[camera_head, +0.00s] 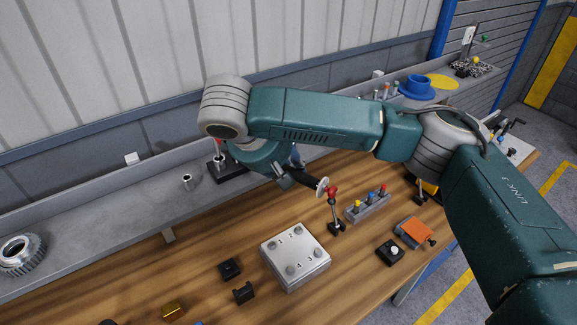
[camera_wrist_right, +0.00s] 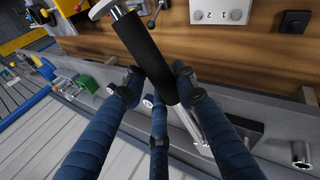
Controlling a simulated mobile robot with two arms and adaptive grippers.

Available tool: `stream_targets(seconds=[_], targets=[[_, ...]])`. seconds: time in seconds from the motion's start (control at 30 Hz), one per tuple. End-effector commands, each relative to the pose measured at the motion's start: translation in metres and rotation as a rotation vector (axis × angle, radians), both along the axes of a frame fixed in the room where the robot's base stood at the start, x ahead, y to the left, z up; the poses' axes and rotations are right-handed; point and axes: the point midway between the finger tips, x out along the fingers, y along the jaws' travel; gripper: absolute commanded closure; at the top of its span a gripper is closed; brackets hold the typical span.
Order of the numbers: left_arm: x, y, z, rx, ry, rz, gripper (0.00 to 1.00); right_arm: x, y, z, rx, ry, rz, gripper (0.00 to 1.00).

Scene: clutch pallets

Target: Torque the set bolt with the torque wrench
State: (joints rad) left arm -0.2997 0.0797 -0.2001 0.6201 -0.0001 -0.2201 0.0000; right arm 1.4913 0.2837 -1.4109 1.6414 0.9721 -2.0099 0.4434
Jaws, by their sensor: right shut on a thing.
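My right gripper (camera_wrist_right: 158,88) is shut on the black handle of the torque wrench (camera_wrist_right: 140,45). Its blue fingers with black tips close around the handle, and a silver shaft runs on below them. In the head view the black handle of the wrench (camera_head: 308,182) shows below my right arm, over the rear of the bench; most of the gripper is hidden by the arm. A pale grey block (camera_head: 296,276) with bolts numbered 1 to 4 sits on the wooden bench, nearer the front; part of it shows in the wrist view (camera_wrist_right: 243,14). My left gripper is out of view.
A red-topped upright tool (camera_head: 334,212) and a grey rack (camera_head: 366,208) with coloured pegs stand right of the block. An orange-topped piece (camera_head: 413,231) and small black parts (camera_head: 230,268) lie nearby.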

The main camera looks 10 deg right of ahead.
Motion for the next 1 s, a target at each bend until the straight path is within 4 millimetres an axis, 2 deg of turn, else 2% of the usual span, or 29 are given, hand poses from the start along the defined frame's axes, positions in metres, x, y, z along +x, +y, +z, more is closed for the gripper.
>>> stream_targets(seconds=[0.5, 1.0], targets=[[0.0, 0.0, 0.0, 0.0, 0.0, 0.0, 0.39, -0.011, 0.014, 0.003, 0.001, -0.007, -0.135, 1.0], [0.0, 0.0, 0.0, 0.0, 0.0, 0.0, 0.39, -0.014, 0.018, 0.003, 0.002, -0.006, -0.163, 1.0]])
